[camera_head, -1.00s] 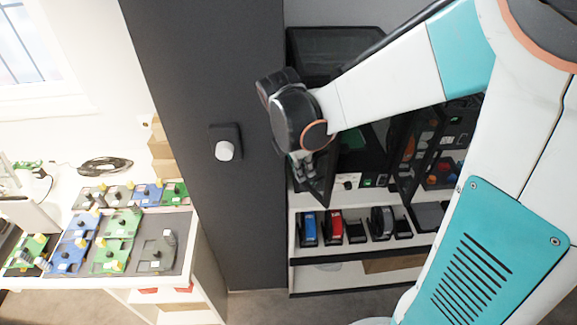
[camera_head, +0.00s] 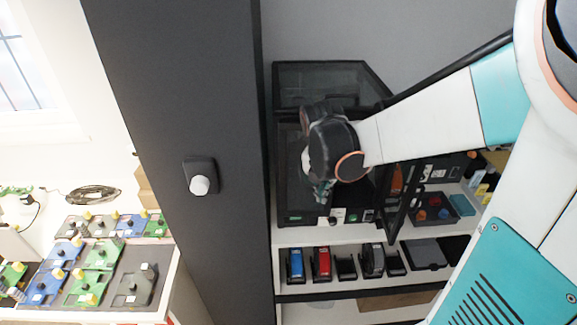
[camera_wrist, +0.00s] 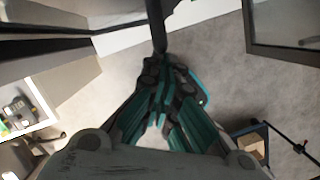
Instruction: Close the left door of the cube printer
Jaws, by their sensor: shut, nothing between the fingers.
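The cube printer (camera_head: 318,70) is a black box with dark glass, standing on a white shelf in the head view. Its left door (camera_head: 292,180) looks flat against the front or nearly so; my wrist hides its right part. The right door (camera_head: 398,205) stands open, jutting forward. My gripper (camera_head: 322,193) is shut and empty, right in front of the left door, fingers pointing down. In the wrist view the shut fingertips (camera_wrist: 168,72) are close to a dark bar; I cannot tell whether they touch. A dark glass panel (camera_wrist: 285,30) shows at upper right there.
A dark pillar (camera_head: 185,100) with a white knob (camera_head: 199,185) stands left of the printer. A shelf below holds blue (camera_head: 295,264) and red (camera_head: 321,262) items. A tray of coloured parts (camera_head: 440,210) lies right of the open right door.

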